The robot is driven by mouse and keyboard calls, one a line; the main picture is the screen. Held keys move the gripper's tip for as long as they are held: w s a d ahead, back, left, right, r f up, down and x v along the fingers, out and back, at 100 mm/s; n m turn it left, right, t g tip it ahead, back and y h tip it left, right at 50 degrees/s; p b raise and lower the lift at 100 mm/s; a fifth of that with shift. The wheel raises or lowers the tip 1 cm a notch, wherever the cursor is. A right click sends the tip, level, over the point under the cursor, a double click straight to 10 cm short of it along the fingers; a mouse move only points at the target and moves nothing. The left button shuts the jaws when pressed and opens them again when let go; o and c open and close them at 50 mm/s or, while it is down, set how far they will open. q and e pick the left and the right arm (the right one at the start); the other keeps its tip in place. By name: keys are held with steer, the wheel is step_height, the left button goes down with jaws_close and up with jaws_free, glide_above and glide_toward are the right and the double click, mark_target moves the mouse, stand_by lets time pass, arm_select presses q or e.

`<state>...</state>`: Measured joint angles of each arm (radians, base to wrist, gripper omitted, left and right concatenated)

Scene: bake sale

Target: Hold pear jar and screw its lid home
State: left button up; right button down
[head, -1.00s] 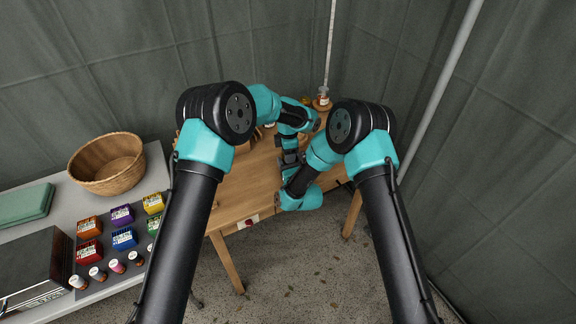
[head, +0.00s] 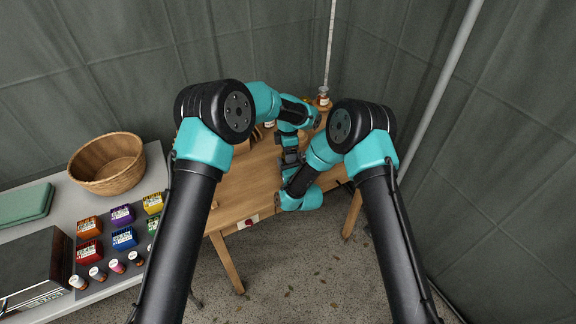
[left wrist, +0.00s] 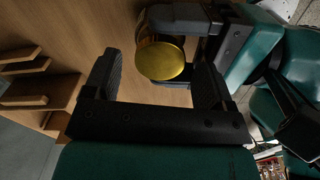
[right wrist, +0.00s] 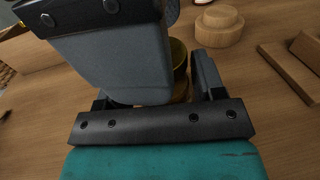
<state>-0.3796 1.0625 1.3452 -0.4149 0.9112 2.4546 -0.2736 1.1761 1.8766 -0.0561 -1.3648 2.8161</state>
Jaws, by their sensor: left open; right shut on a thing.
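The pear jar with its gold lid (left wrist: 160,60) shows in the left wrist view, standing on the wooden table. My left gripper (left wrist: 153,85) is open, its two fingers on either side of the lid and apart from it. My right gripper (right wrist: 185,85) is shut on the jar (right wrist: 178,62), low on its side; a sliver of amber jar shows between its fingers. In the right wrist view my left gripper hides most of the jar and lid. In the head view my arms hide the jar.
A round wooden piece (right wrist: 219,26) and a flat wooden tray (right wrist: 290,72) lie beyond the jar. A slatted wooden rack (left wrist: 38,90) stands at the left. A wicker basket (head: 107,163) and coloured boxes (head: 124,238) sit on the grey side table.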

arm_select(q)
steer(key=shift+r, duration=1.7)
steer(key=shift+c, duration=0.4)
steer(key=shift+r+n, duration=1.5)
steer(key=shift+r, duration=0.25)
steer(key=shift+f, duration=0.15)
steer(key=shift+f, duration=3.9)
steer(key=shift+c, duration=0.4)
